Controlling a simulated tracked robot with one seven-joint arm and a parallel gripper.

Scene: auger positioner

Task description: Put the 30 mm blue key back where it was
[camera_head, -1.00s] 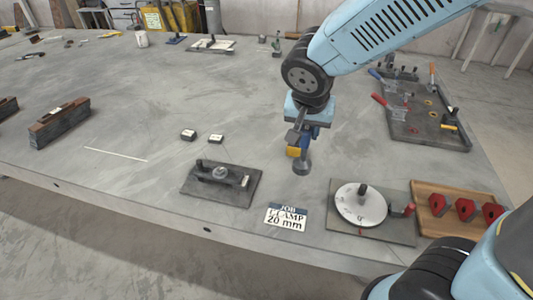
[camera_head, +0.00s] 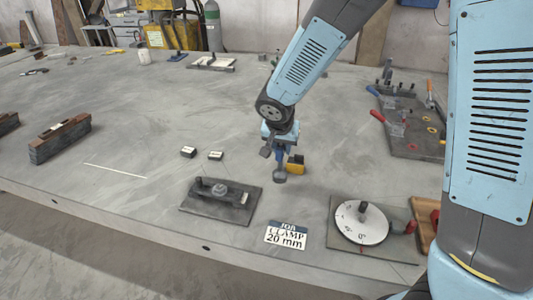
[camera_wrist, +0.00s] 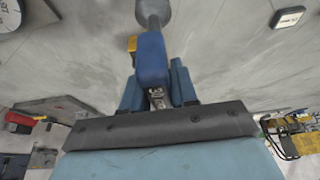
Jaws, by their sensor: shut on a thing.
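My gripper (camera_head: 279,150) points down over the middle of the table and is shut on the blue key. The blue key (camera_wrist: 151,58) shows in the wrist view as a blue body between my fingers, with a grey shaft and rounded grey end beyond it. In the head view the key's grey end (camera_head: 279,177) is lowest; I cannot tell whether it touches the table. A yellow block with a dark top (camera_head: 296,167) stands just right of the key. It also shows, partly hidden behind the key, in the wrist view (camera_wrist: 132,44).
A dark fixture plate (camera_head: 238,210) lies front left, near a "JOB CLAMP 20 mm" card (camera_head: 286,236). A white dial (camera_head: 361,222) on a plate is at right.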

